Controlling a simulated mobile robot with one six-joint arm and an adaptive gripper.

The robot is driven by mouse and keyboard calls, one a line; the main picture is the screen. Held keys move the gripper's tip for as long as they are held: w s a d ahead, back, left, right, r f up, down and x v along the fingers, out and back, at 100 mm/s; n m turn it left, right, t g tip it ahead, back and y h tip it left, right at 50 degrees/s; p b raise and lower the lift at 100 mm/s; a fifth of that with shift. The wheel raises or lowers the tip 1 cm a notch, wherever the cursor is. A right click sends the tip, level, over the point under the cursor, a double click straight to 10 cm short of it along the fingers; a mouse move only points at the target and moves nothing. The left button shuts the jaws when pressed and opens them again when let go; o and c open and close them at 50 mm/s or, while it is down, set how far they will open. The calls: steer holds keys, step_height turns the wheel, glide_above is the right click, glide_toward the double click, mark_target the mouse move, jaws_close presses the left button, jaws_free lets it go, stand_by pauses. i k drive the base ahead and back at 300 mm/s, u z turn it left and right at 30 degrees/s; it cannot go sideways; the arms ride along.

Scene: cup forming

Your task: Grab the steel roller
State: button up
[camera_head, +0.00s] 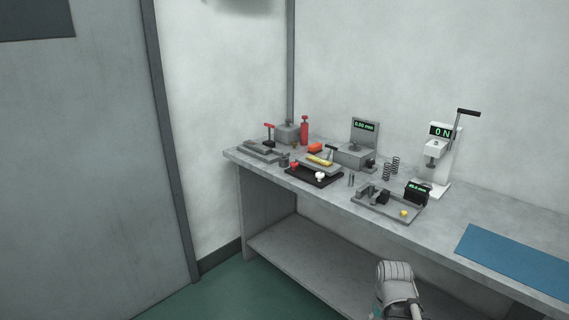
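I cannot clearly pick out the steel roller at this size. A small dark grey cylinder (284,160) stands near the left end of the grey workbench (470,216), and thin upright grey pins (351,180) stand near its middle. I cannot tell whether either is the roller. Part of my arm shows at the bottom edge, in front of the bench. No gripper fingers can be made out.
A black tray (301,176) holds red and white pieces. A grey tray (403,215) holds a yellow piece and a black gauge. Two springs (387,171), a white force tester (437,160), a red bottle (304,130) and a blue mat (515,260) are also on the bench.

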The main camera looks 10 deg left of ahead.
mark_target(283, 161)
steer(key=u, duration=0.4)
steer(key=i, duration=1)
steer(key=u, duration=0.2)
